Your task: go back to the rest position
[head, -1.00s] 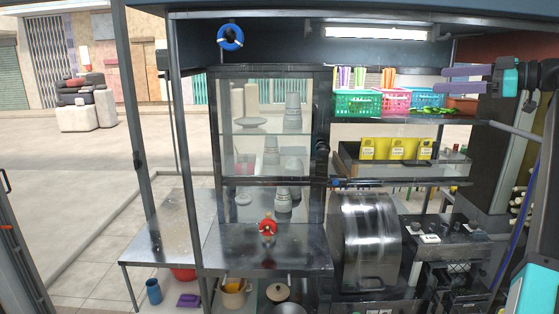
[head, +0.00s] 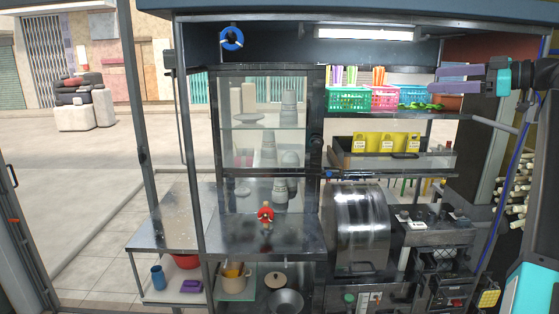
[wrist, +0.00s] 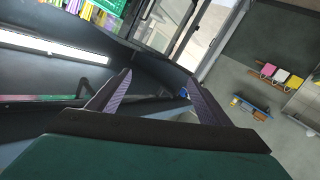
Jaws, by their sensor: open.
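My gripper (head: 457,79) is at the upper right of the head view, pointing left, with its two purple fingers apart and nothing between them. It is in the air, in front of the right end of the upper shelf. In the wrist view my gripper (wrist: 158,95) also shows open and empty, its two ridged fingers spread over the dark stall structure. The rest of my arm runs off the right edge of the head view.
Coloured baskets (head: 349,99) stand on the upper shelf, left of my gripper. Below are a tray with yellow boxes (head: 387,143), the steel press drum (head: 356,228) and a glass cabinet (head: 264,150). A metal counter (head: 172,215) is at the left. Posts frame the stall.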

